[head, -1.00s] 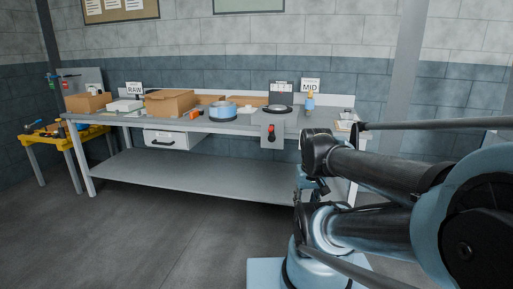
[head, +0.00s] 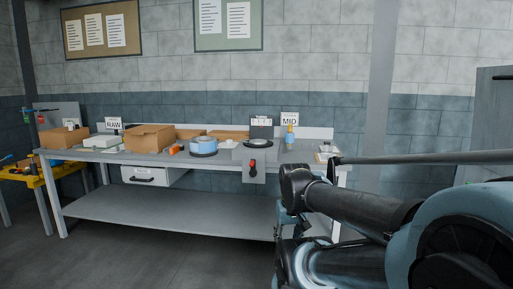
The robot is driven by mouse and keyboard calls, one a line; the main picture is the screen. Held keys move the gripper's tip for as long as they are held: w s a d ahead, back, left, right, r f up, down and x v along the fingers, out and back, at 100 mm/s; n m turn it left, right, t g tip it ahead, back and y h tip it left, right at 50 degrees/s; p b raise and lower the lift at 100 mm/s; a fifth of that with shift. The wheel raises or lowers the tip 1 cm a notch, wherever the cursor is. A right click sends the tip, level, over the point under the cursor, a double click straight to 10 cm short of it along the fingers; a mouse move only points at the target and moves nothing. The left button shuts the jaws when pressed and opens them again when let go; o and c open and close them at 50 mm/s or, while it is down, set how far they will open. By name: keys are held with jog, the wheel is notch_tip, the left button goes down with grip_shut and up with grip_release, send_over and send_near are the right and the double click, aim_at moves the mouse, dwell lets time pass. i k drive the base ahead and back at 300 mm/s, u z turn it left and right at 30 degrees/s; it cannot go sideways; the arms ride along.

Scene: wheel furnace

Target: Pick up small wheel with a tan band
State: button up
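I cannot make out a small wheel with a tan band on the workbench (head: 110,157) or elsewhere in the head view. A blue, round, roll-like thing (head: 203,147) sits on the bench near its middle. My arm reaches in from the right, in front of the bench's right end. Its end seems to be the small blue and dark parts (head: 289,217) below the dark link. Its fingers are too unclear to show whether they are open or shut.
Open cardboard boxes (head: 151,138) stand on the bench's left half, near a RAW sign (head: 114,124). A MID sign (head: 289,119) stands at the right, behind a small bottle (head: 290,137). A yellow table (head: 30,180) is at far left. The floor before the bench is clear.

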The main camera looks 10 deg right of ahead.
aim_at(204, 144)
jog(key=u, duration=0.1)
jog(key=i, duration=1.6)
jog(key=u, duration=0.6)
